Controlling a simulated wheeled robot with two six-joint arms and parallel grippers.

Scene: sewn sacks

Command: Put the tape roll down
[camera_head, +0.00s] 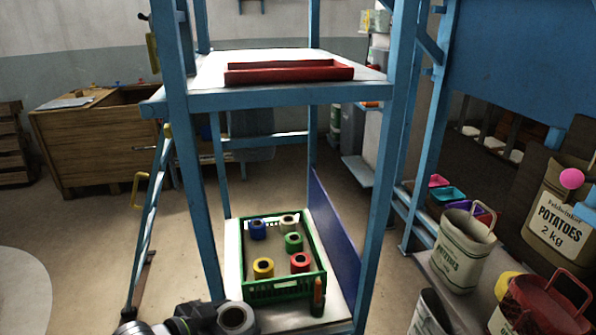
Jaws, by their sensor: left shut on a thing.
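A grey tape roll (248,319) shows at the bottom of the head view, its hole facing me. My left gripper (212,318) comes in from the lower left and is shut on this roll. The roll appears just in front of the lower shelf, near the front left corner of a green crate (268,292). Several rolls stand in the crate: a blue roll (257,230), a beige roll (288,223), a green roll (294,242), a yellow roll (263,268) and a red roll (300,262). My right gripper is not in view.
A blue rack post (197,190) rises left of the crate and another (380,200) at right. An upper shelf (207,80) holds a red tray (290,81). A dark bottle with an orange tip (318,292) stands by the crate's front right corner. Potato sacks (463,250) stand at right.

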